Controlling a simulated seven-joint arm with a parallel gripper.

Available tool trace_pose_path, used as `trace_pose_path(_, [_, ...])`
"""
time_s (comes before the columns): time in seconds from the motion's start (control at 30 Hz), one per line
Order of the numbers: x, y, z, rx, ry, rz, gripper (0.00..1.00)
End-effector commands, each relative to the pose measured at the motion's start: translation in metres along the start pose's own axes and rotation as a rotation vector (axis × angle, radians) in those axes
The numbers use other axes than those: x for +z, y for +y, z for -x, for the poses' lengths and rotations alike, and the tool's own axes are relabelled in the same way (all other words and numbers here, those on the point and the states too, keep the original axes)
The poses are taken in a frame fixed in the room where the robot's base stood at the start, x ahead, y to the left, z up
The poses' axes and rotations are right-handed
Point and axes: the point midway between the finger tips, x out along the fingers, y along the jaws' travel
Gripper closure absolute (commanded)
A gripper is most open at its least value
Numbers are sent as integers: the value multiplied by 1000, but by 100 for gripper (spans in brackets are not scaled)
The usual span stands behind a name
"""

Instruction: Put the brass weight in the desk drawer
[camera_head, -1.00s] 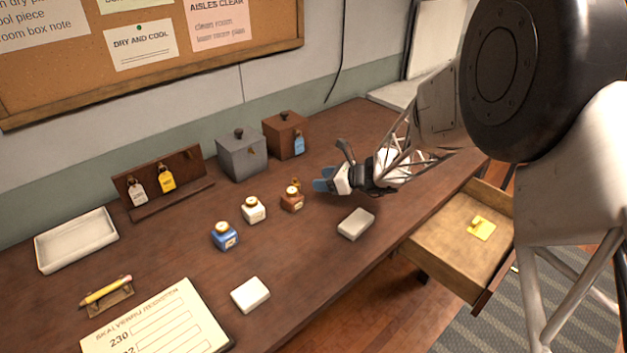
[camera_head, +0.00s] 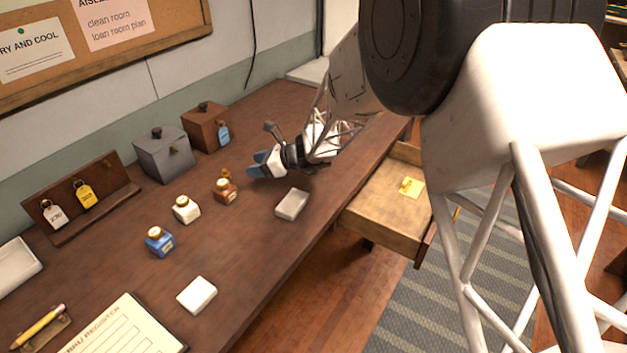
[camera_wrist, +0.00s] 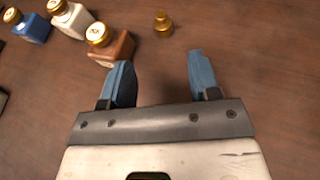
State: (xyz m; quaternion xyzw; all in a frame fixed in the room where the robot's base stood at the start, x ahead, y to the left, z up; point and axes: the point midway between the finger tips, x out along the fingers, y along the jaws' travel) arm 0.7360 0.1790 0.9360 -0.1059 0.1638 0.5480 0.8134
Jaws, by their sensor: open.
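The brass weight (camera_wrist: 163,24) is a small knobbed gold piece standing on the desk in the wrist view, ahead of my fingers and apart from them. In the head view it (camera_head: 226,174) shows small, just behind the brown bottle (camera_head: 226,191). My gripper (camera_head: 258,165) is low over the desk to the right of the weight. Its two blue fingers (camera_wrist: 160,82) are apart with nothing between them. The desk drawer (camera_head: 378,212) is pulled open at the desk's front right. A yellow tag (camera_head: 411,187) lies inside it.
White (camera_head: 186,209) and blue (camera_head: 159,241) bottles stand left of the brown one. Grey (camera_head: 163,155) and brown (camera_head: 206,128) boxes stand behind. A pale block (camera_head: 292,204) lies between the gripper and the desk's front edge. Another white block (camera_head: 197,295) lies nearer.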

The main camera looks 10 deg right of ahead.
Motion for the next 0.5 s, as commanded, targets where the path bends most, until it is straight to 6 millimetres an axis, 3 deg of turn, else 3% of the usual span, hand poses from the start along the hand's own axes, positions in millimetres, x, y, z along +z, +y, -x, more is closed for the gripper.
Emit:
trace_pose_path(0.27, [17, 13, 16, 29, 34, 89, 44])
trace_pose_path(0.5, [56, 61, 68, 130, 152, 377, 44])
